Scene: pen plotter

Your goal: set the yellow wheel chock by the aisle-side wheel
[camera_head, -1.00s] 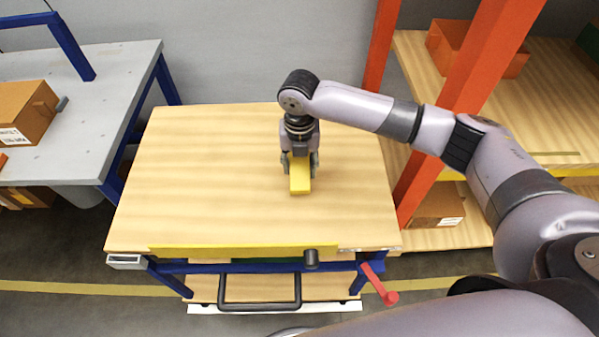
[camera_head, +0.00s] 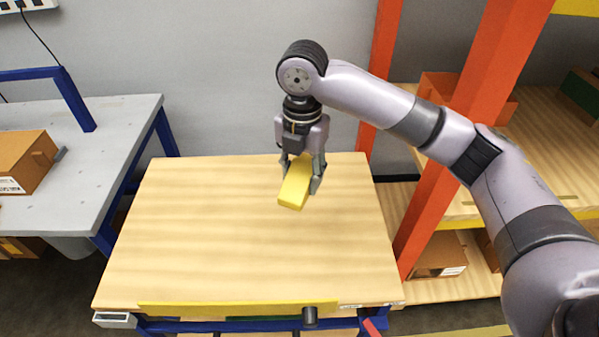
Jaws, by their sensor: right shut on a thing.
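The yellow wheel chock (camera_head: 294,187) is a small yellow block. My right gripper (camera_head: 303,172) points down and is shut on it. The chock appears to be held above the wooden top of the table (camera_head: 200,235), tilted slightly, its near end pointing toward the front. My left gripper is not in view. No wheel shows in this view.
A grey workbench (camera_head: 90,130) with a cardboard box (camera_head: 22,160) stands at the left. An orange-post rack (camera_head: 430,200) with wooden shelves and boxes stands close at the right. A yellow strip (camera_head: 230,309) and a dark knob (camera_head: 310,316) line the table's front edge. The tabletop is otherwise clear.

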